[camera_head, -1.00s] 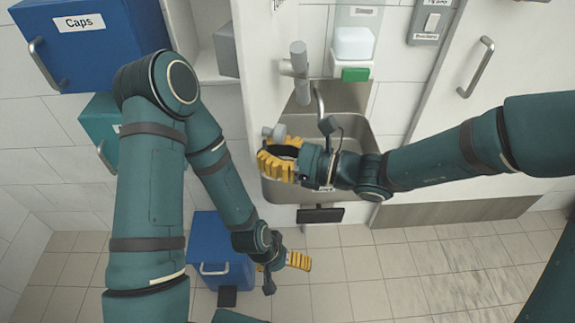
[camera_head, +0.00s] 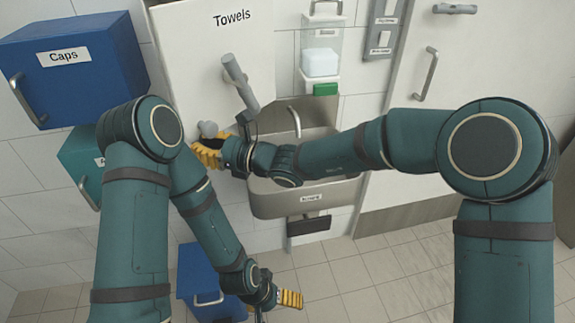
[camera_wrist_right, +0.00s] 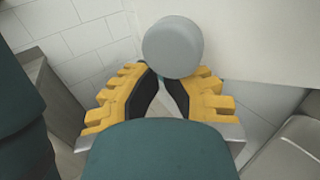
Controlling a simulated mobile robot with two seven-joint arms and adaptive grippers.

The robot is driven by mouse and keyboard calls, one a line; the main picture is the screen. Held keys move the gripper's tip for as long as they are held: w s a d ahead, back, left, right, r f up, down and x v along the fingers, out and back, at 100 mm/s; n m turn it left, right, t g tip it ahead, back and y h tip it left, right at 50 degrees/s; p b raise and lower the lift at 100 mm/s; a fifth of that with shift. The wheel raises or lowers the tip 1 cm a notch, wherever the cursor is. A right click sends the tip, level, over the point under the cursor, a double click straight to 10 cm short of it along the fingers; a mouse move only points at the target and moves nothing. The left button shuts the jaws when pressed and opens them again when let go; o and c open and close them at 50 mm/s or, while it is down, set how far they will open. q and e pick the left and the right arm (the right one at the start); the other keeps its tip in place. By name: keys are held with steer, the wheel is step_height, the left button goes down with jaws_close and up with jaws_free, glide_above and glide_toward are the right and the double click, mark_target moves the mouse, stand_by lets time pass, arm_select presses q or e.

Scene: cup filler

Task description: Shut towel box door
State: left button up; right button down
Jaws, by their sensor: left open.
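The towel box door (camera_head: 215,50) is a white panel labelled "Towels" at the top middle of the head view. It faces me and covers the box front; I cannot tell whether it is fully closed. A thick grey bar (camera_head: 240,85) and a small grey round knob (camera_head: 208,129) show in front of it. My right gripper (camera_head: 205,154) is at the door's lower part, just below the knob. My left gripper (camera_head: 290,298) is open and low, away from the door.
A blue "Caps" box (camera_head: 70,75) hangs left, above a teal box (camera_head: 78,165). A steel sink (camera_head: 300,200) is right of the door, with a dispenser (camera_head: 320,65) above it. A blue bin (camera_head: 190,280) stands on the floor near my left gripper.

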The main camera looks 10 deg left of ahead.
steer(key=w+a+m+t, duration=0.1)
steer(key=w+a+t, duration=0.1)
steer(key=w+a, duration=0.7)
steer(key=shift+w+a+m+p, duration=0.15)
steer(key=shift+a+m+p, duration=0.25)
steer(key=shift+a, duration=0.8)
steer(key=shift+d, duration=0.1)
